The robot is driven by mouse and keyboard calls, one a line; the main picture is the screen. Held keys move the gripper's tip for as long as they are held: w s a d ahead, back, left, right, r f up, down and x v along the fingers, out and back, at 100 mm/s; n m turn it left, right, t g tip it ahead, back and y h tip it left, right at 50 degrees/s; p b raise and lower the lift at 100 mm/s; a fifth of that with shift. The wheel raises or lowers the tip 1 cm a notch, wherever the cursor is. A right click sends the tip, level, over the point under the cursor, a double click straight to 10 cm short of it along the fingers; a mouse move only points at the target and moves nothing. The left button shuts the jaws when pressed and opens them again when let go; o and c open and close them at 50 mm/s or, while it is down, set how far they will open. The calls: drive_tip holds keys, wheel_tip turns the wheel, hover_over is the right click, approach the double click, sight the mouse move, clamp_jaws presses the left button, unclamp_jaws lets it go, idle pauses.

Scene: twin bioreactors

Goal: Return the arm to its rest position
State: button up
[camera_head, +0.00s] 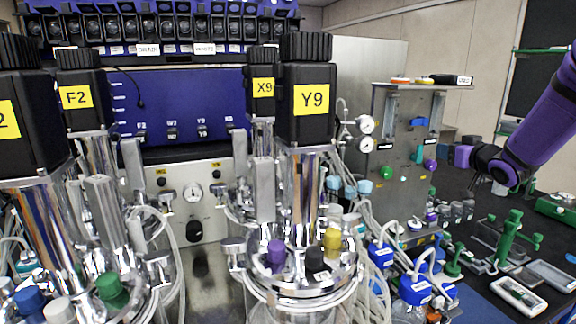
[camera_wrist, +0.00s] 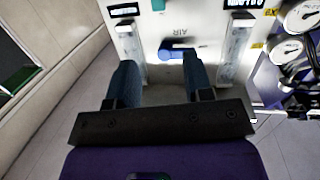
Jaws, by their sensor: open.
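My purple arm (camera_head: 540,115) comes in from the upper right in the head view. A blue valve handle (camera_wrist: 177,50) marked AIR appears between and beyond the fingertips. It also shows on the panel in the head view (camera_head: 419,122).
Twin bioreactors with black motor tops, one labelled Y9 (camera_head: 308,100), fill the left and middle. Blue-capped bottles (camera_head: 415,290) and tubing stand below the panel. A green stand (camera_head: 508,235) and a white device (camera_head: 518,296) lie on the dark bench at right.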

drive_tip(key=s+a+r+m+g+h, duration=0.1)
drive_tip(key=s+a+r+g+h, duration=0.15)
drive_tip(key=s, duration=0.55)
drive_tip(key=s+a+r+m+g+h, duration=0.2)
drive_tip(key=s+a+r+h, duration=0.15)
drive_tip(key=s, duration=0.45)
drive_tip(key=s+a+f+g+y, duration=0.1)
drive_tip(key=s+a+g, duration=0.2)
drive_tip(key=s, duration=0.9)
drive_tip(key=s+a+f+g+y, duration=0.2)
drive_tip(key=s+a, duration=0.5)
drive_tip(key=s, duration=0.5)
drive_tip(key=shift+s+f+n+g, duration=0.2)
drive_tip(key=shift+s+n+g, duration=0.1)
drive_tip(key=shift+g, duration=0.55)
drive_tip(key=shift+a, duration=0.1)
